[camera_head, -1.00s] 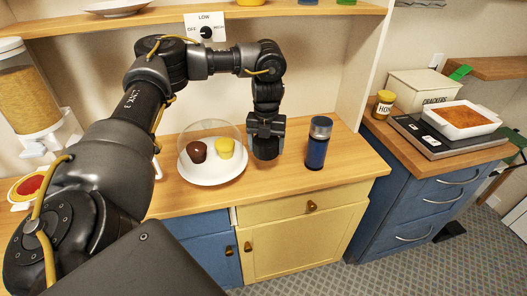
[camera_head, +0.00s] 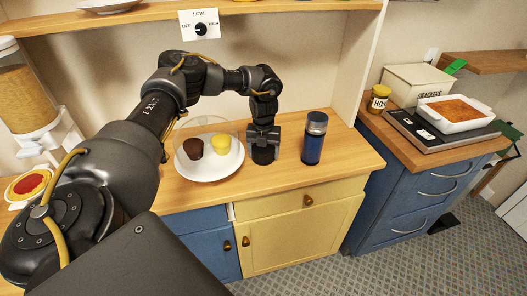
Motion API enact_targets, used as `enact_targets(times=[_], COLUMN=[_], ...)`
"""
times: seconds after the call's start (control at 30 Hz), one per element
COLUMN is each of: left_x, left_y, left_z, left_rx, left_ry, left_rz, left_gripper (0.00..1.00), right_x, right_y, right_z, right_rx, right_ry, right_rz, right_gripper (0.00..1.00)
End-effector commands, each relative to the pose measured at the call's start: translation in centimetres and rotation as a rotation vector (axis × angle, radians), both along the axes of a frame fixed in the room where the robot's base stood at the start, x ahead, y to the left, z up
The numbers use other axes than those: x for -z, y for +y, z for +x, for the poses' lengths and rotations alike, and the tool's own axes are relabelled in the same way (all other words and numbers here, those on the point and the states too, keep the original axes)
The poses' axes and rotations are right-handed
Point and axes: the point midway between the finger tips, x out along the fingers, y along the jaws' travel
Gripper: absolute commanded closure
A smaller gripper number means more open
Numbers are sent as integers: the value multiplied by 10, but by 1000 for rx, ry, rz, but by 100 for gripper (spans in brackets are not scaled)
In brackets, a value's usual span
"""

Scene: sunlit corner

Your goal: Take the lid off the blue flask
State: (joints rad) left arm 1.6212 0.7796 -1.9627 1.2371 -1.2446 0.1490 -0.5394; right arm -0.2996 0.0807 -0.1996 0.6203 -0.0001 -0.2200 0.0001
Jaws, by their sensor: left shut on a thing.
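The dark colours merge, so I cannot tell exactly what that thing is. My right gripper is not in view.
A white plate (camera_head: 207,172) with a brown and a yellow cupcake under a clear dome is close left of my gripper. A shelf (camera_head: 130,15) runs above. The counter (camera_head: 345,155) is clear right of the flask. A scale (camera_head: 455,140) with a baking dish stands farther right.

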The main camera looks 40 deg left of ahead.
Motion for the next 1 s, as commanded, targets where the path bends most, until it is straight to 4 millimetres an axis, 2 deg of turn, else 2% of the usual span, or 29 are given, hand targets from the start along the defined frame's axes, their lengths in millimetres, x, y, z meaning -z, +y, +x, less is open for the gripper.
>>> enact_targets(times=[0.27,0.3,0.43,0.77,0.87,1.0], left_x=[4,3,3,0,-10,-36], left_y=[0,0,0,0,0,0], left_z=[0,0,0,0,1,1], left_rx=[0,0,0,0,0,0], left_ry=[-1,-1,-1,-1,-3,-6], left_rz=[-1,-1,-1,1,-1,-1], left_gripper=[53,21,4,4,4,4], right_x=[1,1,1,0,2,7], right_y=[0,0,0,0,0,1], right_z=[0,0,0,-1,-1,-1], right_rx=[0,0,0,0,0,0], right_ry=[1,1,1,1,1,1], right_rz=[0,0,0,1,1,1], right_gripper=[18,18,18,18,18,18])
